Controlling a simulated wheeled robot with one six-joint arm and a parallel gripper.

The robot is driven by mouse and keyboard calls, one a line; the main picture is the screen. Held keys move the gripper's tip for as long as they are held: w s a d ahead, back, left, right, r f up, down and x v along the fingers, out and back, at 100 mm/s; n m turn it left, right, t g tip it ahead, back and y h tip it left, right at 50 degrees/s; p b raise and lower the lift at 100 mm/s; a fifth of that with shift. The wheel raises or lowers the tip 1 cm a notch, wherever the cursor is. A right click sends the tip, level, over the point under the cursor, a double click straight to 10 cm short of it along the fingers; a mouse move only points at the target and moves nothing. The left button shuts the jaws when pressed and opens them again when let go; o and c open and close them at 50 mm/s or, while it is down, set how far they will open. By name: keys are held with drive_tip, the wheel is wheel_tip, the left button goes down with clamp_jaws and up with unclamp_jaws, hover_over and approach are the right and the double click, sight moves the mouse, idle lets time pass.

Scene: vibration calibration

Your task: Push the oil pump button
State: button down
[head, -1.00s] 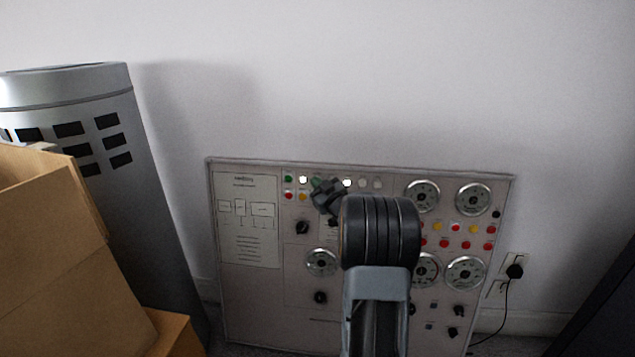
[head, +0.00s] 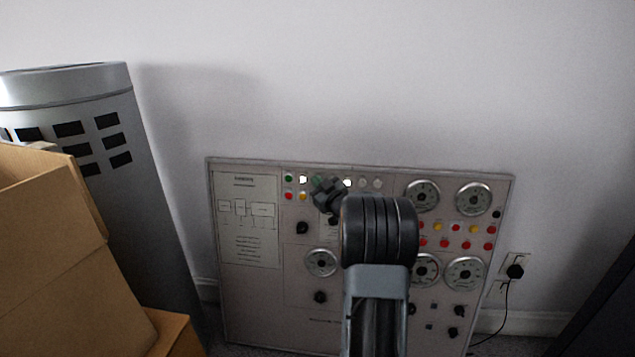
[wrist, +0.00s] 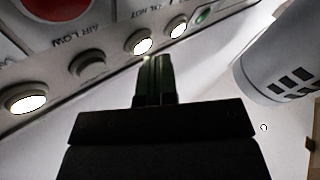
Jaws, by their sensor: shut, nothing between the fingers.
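The control panel (head: 245,300) leans against the wall with rows of small coloured buttons and lamps. My gripper (head: 327,190) is in front of its upper left-middle part, close to a green button (head: 316,181) and a lit white one (head: 347,183). In the wrist view the fingers (wrist: 155,62) are shut together and empty, with tips near the row of round lamps. A lit white lamp (wrist: 142,43) is just beyond the tips, a grey one (wrist: 88,63) to their left. I cannot read which button is the oil pump one. Contact cannot be told.
A grey cylinder (head: 150,210) and cardboard boxes (head: 60,250) stand left of the panel. A wall socket with a plug (head: 515,268) is at right. A large red button (wrist: 50,10) shows at the wrist view's top left. The wall above the panel is clear.

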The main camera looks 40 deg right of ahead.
drive_tip(key=shift+w+d, duration=0.25)
drive_tip(key=shift+w, duration=0.05)
idle(0.5)
drive_tip(key=shift+s+a, duration=0.1)
drive_tip(key=shift+s, duration=0.05)
drive_tip(key=shift+s+a, duration=0.4)
drive_tip(key=shift+s, duration=0.05)
drive_tip(key=shift+a+r, duration=0.1)
idle(0.4)
drive_tip(key=shift+s+a+r+b, duration=0.25)
drive_tip(key=shift+s+a+b, duration=0.05)
drive_tip(key=shift+s+a, duration=0.6)
drive_tip(key=shift+s+a+r+b, duration=0.2)
drive_tip(key=shift+s+a+b, duration=0.05)
drive_tip(key=shift+s+a, duration=0.55)
